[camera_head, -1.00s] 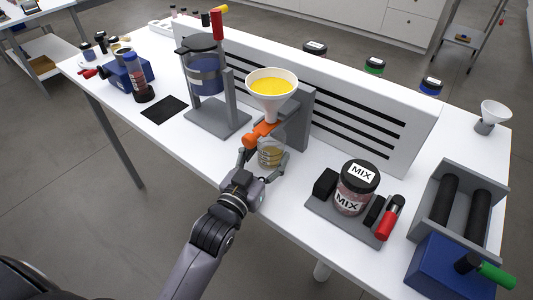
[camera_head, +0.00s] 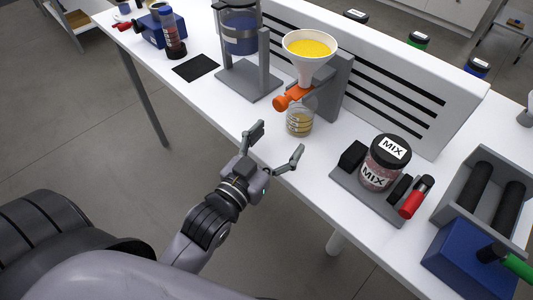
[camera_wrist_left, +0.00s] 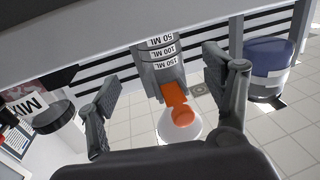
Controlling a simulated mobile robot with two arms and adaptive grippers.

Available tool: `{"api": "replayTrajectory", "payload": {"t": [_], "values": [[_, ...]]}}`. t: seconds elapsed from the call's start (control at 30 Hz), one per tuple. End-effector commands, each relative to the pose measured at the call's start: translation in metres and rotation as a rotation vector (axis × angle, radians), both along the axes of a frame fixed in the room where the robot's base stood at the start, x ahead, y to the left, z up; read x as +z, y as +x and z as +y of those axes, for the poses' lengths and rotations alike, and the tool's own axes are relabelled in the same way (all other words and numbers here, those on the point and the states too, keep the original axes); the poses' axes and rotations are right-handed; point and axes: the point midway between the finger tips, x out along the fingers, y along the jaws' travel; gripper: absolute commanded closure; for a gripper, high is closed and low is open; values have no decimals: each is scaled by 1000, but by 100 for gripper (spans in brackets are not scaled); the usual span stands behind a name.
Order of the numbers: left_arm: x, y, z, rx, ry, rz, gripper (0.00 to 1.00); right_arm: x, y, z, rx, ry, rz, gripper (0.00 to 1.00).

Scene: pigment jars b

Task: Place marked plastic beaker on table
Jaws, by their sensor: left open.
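The marked plastic beaker (camera_head: 299,122) is clear with some yellowish content. It stands upright on the white table (camera_head: 222,115), below the orange valve (camera_head: 291,97) of a white funnel (camera_head: 307,68) holding yellow powder. In the left wrist view the beaker (camera_wrist_left: 158,45) shows upside down, with labels 50, 100 and 150 ML. My left gripper (camera_head: 279,139) is open and empty at the table's front edge, its fingers pointing at the beaker but apart from it. My right gripper is not in view.
A grey holder with a MIX jar (camera_head: 381,163) and a red-and-black tool (camera_head: 415,197) stands right of the beaker. A stand with a blue-filled vessel (camera_head: 240,35) is to the left. A slotted white panel (camera_head: 400,80) runs behind. A black mat (camera_head: 196,67) lies farther left.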

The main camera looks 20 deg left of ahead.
Motion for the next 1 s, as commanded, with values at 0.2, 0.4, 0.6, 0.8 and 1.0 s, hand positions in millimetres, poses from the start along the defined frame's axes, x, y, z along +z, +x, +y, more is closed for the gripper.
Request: {"api": "replayTrajectory", "payload": {"t": [0.2, 0.4, 0.6, 0.8, 1.0], "values": [[-1, -31, 5, 0, 1, 2, 26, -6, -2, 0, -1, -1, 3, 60], [0, -42, 6, 0, 1, 0, 26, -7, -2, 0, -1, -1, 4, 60], [1, -42, 6, 0, 1, -1, 26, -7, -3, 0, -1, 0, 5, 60], [1, -42, 6, 0, 0, 0, 26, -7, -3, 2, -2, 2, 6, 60], [1, -42, 6, 0, 0, 0, 26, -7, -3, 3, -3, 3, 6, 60]]}}
